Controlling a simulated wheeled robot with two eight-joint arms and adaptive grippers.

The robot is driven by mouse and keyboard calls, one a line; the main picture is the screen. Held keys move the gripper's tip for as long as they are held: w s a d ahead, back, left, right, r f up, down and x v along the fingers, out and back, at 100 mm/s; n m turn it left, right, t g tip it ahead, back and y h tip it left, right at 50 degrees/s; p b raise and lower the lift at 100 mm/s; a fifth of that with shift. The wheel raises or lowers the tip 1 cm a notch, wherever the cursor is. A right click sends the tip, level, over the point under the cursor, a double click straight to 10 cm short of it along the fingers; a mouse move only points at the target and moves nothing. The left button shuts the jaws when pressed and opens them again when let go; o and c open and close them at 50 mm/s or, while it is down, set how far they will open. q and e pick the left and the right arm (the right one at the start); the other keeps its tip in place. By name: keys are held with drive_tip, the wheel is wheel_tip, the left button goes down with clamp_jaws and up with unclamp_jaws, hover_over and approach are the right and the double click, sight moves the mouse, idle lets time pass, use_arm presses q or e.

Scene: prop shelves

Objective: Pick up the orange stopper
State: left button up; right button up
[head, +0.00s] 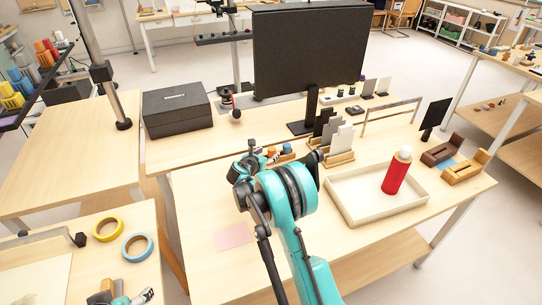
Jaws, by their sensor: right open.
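A small orange piece (287,149), which looks like the orange stopper, stands near the middle of the table, just behind my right gripper. A small blue piece (271,151) is close to its left. My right gripper (262,156) is open and is in front of and left of the orange piece, partly hidden by my own teal wrist. I cannot tell whether its fingers touch anything. What looks like part of my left gripper (134,298) shows at the bottom left edge, mostly cut off.
A monitor (310,50) stands behind, with card holders (340,158) close on the right. A cream tray (350,205) holds a red bottle (397,172). A black box (178,108) is at back left. A pink sheet (233,236) lies left of my arm. Tape rolls (137,246) lie on the left table.

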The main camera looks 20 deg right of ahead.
sight(270, 152)
drive_tip(key=x, duration=0.3)
drive_tip(key=shift+f+b, duration=0.15)
drive_tip(key=shift+b, duration=0.2)
drive_tip(key=shift+s, duration=0.15)
drive_tip(key=shift+c, duration=0.7)
drive_tip(key=c, duration=1)
